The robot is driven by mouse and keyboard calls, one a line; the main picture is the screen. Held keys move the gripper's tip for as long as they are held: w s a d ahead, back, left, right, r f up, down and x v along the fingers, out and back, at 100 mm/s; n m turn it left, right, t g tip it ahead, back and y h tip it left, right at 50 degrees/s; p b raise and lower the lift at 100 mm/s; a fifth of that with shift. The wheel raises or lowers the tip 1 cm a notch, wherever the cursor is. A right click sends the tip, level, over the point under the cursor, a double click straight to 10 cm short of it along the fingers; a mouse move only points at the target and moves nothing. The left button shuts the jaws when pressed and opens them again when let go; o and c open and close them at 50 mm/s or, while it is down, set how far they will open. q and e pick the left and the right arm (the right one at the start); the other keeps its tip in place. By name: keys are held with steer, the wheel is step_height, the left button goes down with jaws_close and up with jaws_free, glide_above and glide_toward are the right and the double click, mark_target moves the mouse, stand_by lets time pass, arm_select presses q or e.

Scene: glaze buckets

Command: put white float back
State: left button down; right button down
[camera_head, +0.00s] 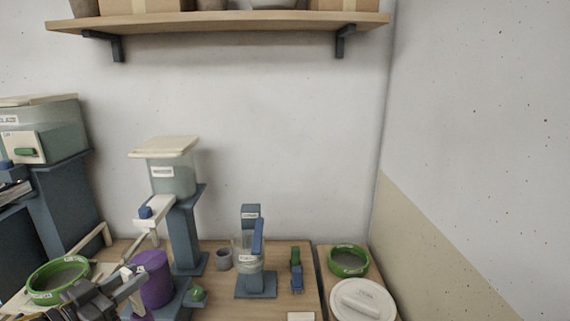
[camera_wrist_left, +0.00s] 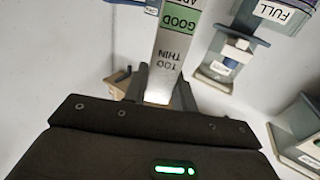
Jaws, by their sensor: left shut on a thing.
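My left gripper (camera_head: 128,283) reaches in from the lower left of the head view, close to the purple bucket (camera_head: 153,280). In the left wrist view the gripper (camera_wrist_left: 160,92) is shut on the white float (camera_wrist_left: 172,60), a flat pale strip with a green band marked GOOD and the words TOO THIN below it. The strip runs up out of the top of that view, so its far end is hidden. My right gripper is not in view.
A glaze tank on a blue stand (camera_head: 186,235) has a tap above the purple bucket. A green-rimmed sieve (camera_head: 58,280) is by my left arm. A blue stand with a clear cup (camera_head: 249,255), a grey cup (camera_head: 224,260), another green ring (camera_head: 348,260) and a white lid (camera_head: 362,300) stand right.

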arm_select(q)
steer(key=s+d+f, duration=0.5)
steer(key=d+f, duration=0.4)
steer(key=f, duration=0.1)
steer(key=shift+f, duration=0.35)
steer(key=shift+s+d, duration=0.1)
steer(key=shift+d, duration=0.05)
